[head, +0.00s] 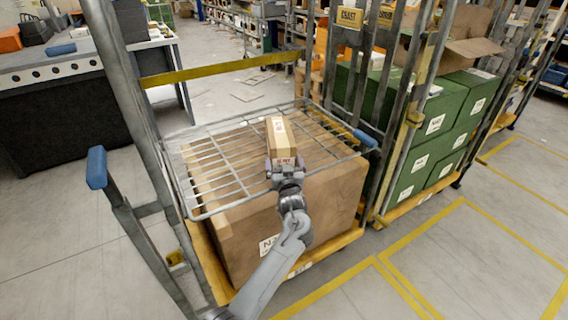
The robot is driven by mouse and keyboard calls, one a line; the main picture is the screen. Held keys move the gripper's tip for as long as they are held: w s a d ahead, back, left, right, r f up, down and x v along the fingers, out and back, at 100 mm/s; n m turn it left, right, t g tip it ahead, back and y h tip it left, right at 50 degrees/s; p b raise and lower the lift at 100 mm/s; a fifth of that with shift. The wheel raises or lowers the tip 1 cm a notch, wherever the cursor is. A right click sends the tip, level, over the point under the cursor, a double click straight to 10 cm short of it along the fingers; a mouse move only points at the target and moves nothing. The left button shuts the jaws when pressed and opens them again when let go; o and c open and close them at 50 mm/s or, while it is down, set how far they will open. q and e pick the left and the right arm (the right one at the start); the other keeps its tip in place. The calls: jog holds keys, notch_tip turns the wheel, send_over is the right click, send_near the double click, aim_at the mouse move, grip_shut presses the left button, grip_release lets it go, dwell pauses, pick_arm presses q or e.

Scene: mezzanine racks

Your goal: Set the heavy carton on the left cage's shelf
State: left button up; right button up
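A small tan carton (281,137) with a pale label strip and red marks on its near end is at the wire shelf (215,160) of the left cage. My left gripper (286,166) is at the carton's near end, its fingers close against both sides, and looks shut on it. The carton is over the right-middle part of the shelf; I cannot tell whether its underside touches the wires. The left cage (124,90) has grey posts and a yellow strap. My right gripper is not in view.
A large brown carton (245,232) fills the cage beneath the shelf. The shelf's left side is bare. A blue-handled gate (97,168) stands at left. Another cage with green boxes (436,122) stands close at right.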

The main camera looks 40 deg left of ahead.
pick_arm(q)
jog(key=shift+s+d+r+p, duration=0.15)
jog(key=shift+s+d+p, duration=0.2)
jog(key=p+v, duration=0.4)
jog(key=v, duration=0.7)
jog(key=s+d+f+m+g+h, duration=0.1)
jog(key=s+d+f+m+h, duration=0.2)
jog(key=s+d+f+h, duration=0.3)
jog(key=s+d+f+m+g+h, duration=0.1)
jog(key=s+d+f+m+h, duration=0.3)
jog(key=s, duration=0.4)
jog(key=s+d+f+m+g+h, duration=0.1)
jog(key=s+d+m+g, duration=0.1)
jog(key=s, duration=0.9)
jog(key=s+d+f+m+g+h, duration=0.1)
jog(key=s+d+m+g+h, duration=0.1)
jog(key=s, duration=0.8)
jog(key=d+g, duration=0.1)
jog(key=g, duration=0.1)
jog(key=shift+s+d+f+g, duration=0.3)
jog(key=shift+s+d, duration=0.05)
jog(key=shift+s, duration=0.05)
